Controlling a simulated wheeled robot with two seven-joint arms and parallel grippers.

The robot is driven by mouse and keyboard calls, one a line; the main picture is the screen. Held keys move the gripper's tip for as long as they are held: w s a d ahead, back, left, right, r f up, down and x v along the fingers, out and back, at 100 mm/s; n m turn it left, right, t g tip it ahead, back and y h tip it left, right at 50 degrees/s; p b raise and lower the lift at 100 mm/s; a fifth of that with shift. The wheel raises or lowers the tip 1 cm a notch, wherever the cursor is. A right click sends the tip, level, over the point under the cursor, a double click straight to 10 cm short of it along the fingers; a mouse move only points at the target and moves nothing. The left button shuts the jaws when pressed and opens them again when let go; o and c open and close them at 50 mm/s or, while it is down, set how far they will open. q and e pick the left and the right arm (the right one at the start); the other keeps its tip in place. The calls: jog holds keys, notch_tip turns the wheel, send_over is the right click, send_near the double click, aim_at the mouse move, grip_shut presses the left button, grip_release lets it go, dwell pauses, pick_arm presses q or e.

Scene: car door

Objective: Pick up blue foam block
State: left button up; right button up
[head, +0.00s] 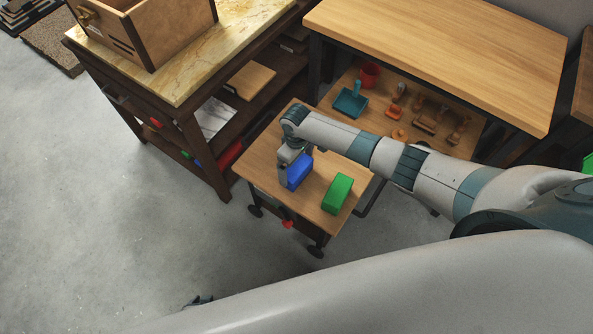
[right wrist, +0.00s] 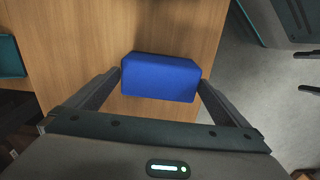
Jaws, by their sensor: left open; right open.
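The blue foam block (head: 299,170) lies on a small wooden-topped cart (head: 264,155), and also shows in the right wrist view (right wrist: 160,77). My right gripper (head: 291,176) reaches down over it from above. In the right wrist view my right gripper (right wrist: 161,80) is open, one finger at each short end of the block. Whether the fingers touch it I cannot tell. My left gripper (head: 198,301) shows only as a small dark part at the bottom of the head view. Its open, empty fingertips appear at the right edge of the right wrist view (right wrist: 308,71).
A green block (head: 337,194) lies on the cart, right of the blue one. A marble-topped workbench (head: 205,60) with a wooden box (head: 150,30) stands behind left. A wooden table (head: 440,50) stands behind, with a red cup (head: 369,75) and tools on its shelf. Floor is clear at left.

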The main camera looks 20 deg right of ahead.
jog(key=shift+f, duration=1.05)
jog(key=c, duration=0.7)
jog(key=shift+c, duration=0.2)
